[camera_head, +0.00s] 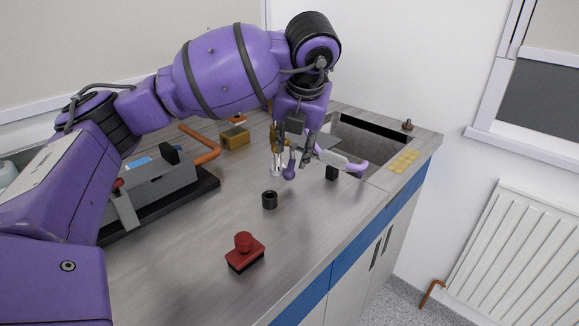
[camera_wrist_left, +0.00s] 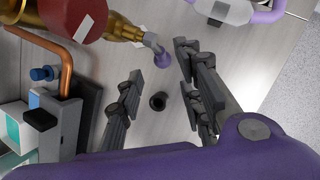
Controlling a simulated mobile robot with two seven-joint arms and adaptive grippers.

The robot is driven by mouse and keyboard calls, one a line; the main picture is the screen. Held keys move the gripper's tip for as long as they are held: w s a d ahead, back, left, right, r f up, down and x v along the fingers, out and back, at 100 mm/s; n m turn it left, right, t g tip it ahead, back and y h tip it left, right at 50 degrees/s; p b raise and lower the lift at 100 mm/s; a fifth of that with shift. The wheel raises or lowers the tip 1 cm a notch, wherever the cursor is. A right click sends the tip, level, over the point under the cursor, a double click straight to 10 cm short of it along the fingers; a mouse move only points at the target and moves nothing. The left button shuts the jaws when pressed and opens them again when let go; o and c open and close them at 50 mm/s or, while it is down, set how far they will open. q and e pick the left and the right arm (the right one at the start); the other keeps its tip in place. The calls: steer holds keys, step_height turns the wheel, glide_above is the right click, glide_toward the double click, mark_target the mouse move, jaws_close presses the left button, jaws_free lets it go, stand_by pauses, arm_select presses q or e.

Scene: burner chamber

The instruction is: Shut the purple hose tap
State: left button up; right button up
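The purple tap handle (camera_head: 289,171) ends in a rounded knob in the head view, below my left gripper. In the left wrist view the knob (camera_wrist_left: 162,60) sits on a short grey stem at the end of a brass body (camera_wrist_left: 122,27). My left gripper (camera_head: 291,150) points down over the worktop. Its two fingers are spread in the left wrist view (camera_wrist_left: 158,63), with the knob in the gap near the fingertips. I cannot tell whether either finger touches it. The brass body is partly hidden in the head view. My right gripper is not in view.
A pale purple hose (camera_head: 352,167) lies right of the gripper. A grey device with a copper pipe (camera_head: 205,148) is left. A sink (camera_head: 370,138) opens behind.

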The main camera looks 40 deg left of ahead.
mark_target(290, 164)
arm_select(q)
steer(key=x, duration=0.7)
steer(key=shift+f, duration=0.2)
jaws_close()
